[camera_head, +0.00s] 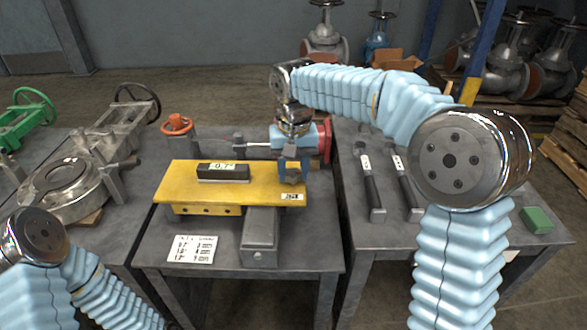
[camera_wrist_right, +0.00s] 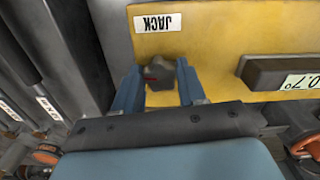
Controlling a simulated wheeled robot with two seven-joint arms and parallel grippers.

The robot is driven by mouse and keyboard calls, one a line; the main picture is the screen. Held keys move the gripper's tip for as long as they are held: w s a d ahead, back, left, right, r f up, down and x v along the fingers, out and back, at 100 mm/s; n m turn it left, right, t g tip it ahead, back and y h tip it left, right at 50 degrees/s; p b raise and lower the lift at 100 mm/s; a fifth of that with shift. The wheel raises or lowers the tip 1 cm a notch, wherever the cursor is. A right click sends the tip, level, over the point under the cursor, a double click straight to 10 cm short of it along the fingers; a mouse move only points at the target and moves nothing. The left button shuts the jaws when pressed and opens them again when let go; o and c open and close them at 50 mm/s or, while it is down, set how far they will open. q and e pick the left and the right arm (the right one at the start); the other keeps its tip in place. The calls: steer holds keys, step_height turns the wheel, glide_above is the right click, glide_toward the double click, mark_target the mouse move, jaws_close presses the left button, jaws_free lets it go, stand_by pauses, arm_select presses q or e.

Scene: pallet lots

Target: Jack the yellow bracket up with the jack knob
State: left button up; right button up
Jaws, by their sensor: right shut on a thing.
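The dark grey, lobed jack knob (camera_wrist_right: 160,74) is beside that label in the wrist view. My right gripper (camera_head: 291,172) is over the bracket's right end, pointing down. In the wrist view its blue fingers (camera_wrist_right: 160,82) are on both sides of the knob, shut on it. My left arm enters at lower left; its gripper is out of view.
A black gauge block (camera_head: 223,173) reading about 0.7° sits on the bracket. A printed card (camera_head: 191,249) lies in front. A red-flanged valve (camera_head: 325,142) is behind my right gripper. Two dark-handled tools (camera_head: 372,190) and a green block (camera_head: 536,219) are on the right table.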

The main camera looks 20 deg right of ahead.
mark_target(292, 172)
steer(key=m, duration=0.7)
steer(key=shift+w+a, duration=0.1)
steer(key=m, duration=0.6)
steer(key=shift+w+m, duration=0.1)
steer(key=shift+m, duration=0.3)
steer(key=m, duration=0.6)
steer(key=shift+w, duration=0.1)
steer(key=m, duration=0.6)
steer(key=shift+w, duration=0.1)
steer(key=shift+m, duration=0.3)
steer(key=o, duration=1.1)
steer(key=shift+c, duration=0.2)
step_height(292, 172, up, 14)
